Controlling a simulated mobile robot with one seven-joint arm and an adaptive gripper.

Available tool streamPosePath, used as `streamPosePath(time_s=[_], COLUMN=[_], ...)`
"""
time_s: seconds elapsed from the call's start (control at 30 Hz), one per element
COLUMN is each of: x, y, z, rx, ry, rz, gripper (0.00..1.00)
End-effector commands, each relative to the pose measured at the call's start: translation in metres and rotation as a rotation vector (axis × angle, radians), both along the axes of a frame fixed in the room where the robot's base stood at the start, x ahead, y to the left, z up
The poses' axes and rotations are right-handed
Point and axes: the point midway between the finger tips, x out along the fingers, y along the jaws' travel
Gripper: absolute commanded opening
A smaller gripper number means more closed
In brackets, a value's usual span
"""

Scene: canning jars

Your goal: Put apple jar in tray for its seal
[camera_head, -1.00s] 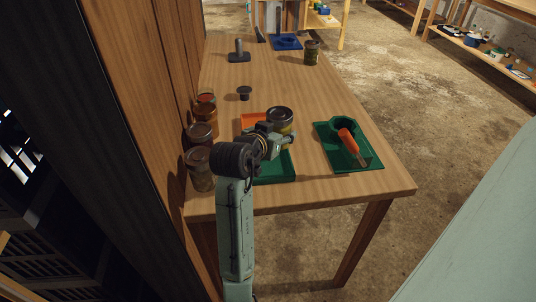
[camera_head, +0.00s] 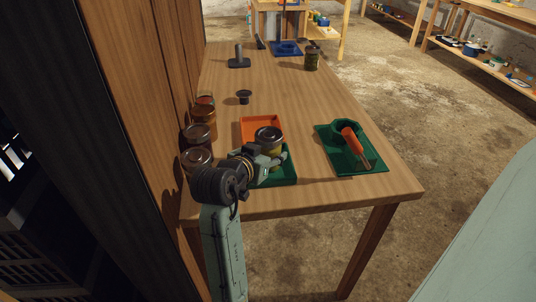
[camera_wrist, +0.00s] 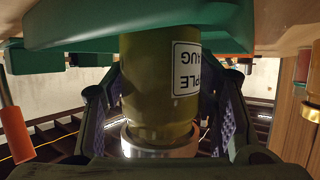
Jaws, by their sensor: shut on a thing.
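My gripper (camera_head: 270,160) is shut on the apple jar (camera_head: 268,138), a glass jar with a metal lid and olive-brown contents. In the wrist view the picture is upside down: the jar (camera_wrist: 155,85) sits between my fingers (camera_wrist: 160,110), and its partly visible white label reads "PLE" and "AUG". The jar looks upright, over or in the green tray (camera_head: 288,179) at the table's near end. The green tray's edge (camera_wrist: 130,28) shows by the jar's base. I cannot tell whether the base touches the tray floor. An orange tray (camera_head: 262,122) lies just behind.
Several jars (camera_head: 198,140) line the left side by the wooden wall. A green fixture with an orange-handled tool (camera_head: 352,142) is at right. A small dark knob (camera_head: 244,96), a dark stand (camera_head: 239,60), another jar (camera_head: 312,58) and a blue holder (camera_head: 286,48) stand farther back.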

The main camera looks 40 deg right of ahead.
Motion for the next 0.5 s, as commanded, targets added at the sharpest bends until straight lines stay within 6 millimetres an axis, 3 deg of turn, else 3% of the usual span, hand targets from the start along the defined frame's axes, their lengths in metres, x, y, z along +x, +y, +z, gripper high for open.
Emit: streamPosePath(time_s=[0.07, 0.1, 0.37, 0.5], x=[0.0002, 0.0002, 0.0001, 0.0001], y=[0.0001, 0.0001, 0.0001, 0.0000], z=[-0.0025, -0.0022, -0.0022, -0.0021], rx=[-0.002, 0.000, 0.000, 0.000], ry=[-0.001, 0.000, 0.000, 0.000], rz=[0.001, 0.000, 0.000, 0.000], gripper=[0.09, 0.55, 0.73, 0.73])
